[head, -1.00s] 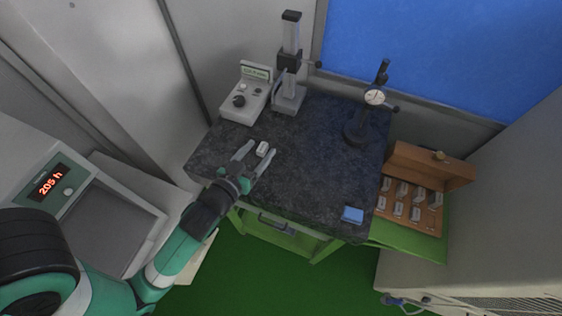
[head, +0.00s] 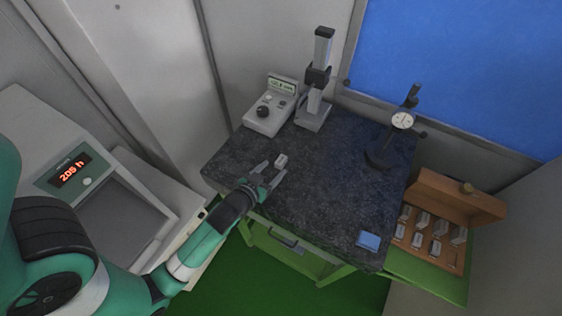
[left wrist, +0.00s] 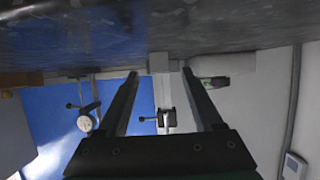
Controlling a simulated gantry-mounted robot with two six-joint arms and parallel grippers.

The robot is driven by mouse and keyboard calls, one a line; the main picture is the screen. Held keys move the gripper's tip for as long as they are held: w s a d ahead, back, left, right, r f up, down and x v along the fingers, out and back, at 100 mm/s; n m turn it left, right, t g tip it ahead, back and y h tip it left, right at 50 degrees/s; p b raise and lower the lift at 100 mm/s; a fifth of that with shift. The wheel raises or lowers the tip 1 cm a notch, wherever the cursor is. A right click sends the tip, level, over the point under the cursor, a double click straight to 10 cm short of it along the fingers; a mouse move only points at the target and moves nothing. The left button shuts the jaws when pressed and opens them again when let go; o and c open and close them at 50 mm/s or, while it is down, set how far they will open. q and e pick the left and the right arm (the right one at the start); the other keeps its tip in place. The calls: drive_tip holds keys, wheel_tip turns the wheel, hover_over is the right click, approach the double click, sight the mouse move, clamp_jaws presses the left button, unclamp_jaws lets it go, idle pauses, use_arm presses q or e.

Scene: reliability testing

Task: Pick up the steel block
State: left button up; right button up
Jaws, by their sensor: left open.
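The steel block (head: 281,161) is a small pale grey block standing on the dark stone table top (head: 310,195). My left gripper (head: 274,168) is open and empty in the head view, low over the left part of the stone, its fingers pointing at the block. The block sits at or just beyond the fingertips. In the left wrist view the scene is upside down; the block (left wrist: 160,63) shows at the top, lined up between the two open fingers (left wrist: 160,74). I cannot tell whether the fingertips are past its near face. My right gripper is not in view.
A grey control box (head: 268,117) and a height-gauge stand (head: 316,85) are behind the block. A dial-gauge stand (head: 383,157) stands at the right rear, a blue pad (head: 368,241) at the front right corner. An open wooden case (head: 462,203) holds several blocks. The stone's middle is clear.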

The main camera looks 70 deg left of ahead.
sight(278, 165)
use_arm(q)
drive_tip(key=x, duration=0.3)
drive_tip(key=shift+w+a+f, duration=0.2)
drive_tip(key=shift+w+f, duration=0.05)
drive_tip(key=shift+w, duration=0.05)
clamp_jaws()
